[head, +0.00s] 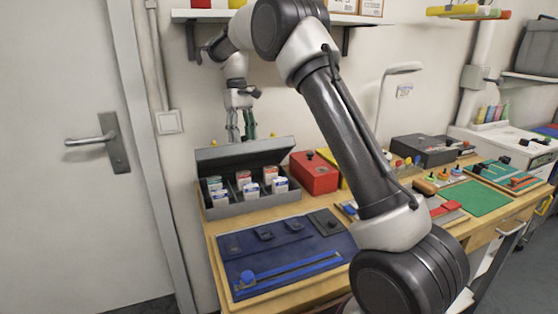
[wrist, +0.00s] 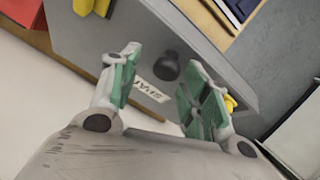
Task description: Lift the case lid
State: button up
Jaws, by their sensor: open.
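The grey case (head: 240,206) stands at the back left of the bench with several small labelled containers inside. Its grey lid (head: 246,154) is raised and stands up along the back of the case. My gripper (head: 241,136) is at the middle of the lid's top edge, its lower tips partly hidden. In the wrist view the open green-padded fingers (wrist: 157,91) are on either side of a black knob (wrist: 167,67) on a grey panel (wrist: 110,43) that seems to be the lid. A label lies beside the knob. I cannot tell whether the fingers touch it.
A red box (head: 314,176) with a black knob stands right of the case. A blue mat (head: 285,250) lies in front. My arm hides part of the bench. A shelf (head: 350,19) hangs above, and a door (head: 60,200) is at left.

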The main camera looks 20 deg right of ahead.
aim_at(252, 148)
jog(key=s+f, duration=0.1)
jog(key=s, duration=0.1)
jog(key=s+f, duration=0.2)
jog(key=s, duration=0.1)
jog(key=s+f, duration=0.2)
jog(key=shift+s+f, duration=0.15)
jog(key=shift+s, duration=0.2)
notch_tip(252, 148, down, 4)
jog(key=s+t, duration=0.3)
jog(key=r, duration=0.5)
jog(key=w+r, duration=0.1)
jog(key=r, duration=0.2)
jog(key=s+d, duration=0.2)
jog(key=s, duration=0.5)
jog(key=s+d+f+m+t, duration=0.1)
jog(key=s+d, duration=0.2)
jog(key=s, duration=0.5)
jog(key=shift+s+d+t+y, duration=0.15)
jog(key=shift+d+t+y, duration=0.15)
jog(key=shift+y, duration=0.1)
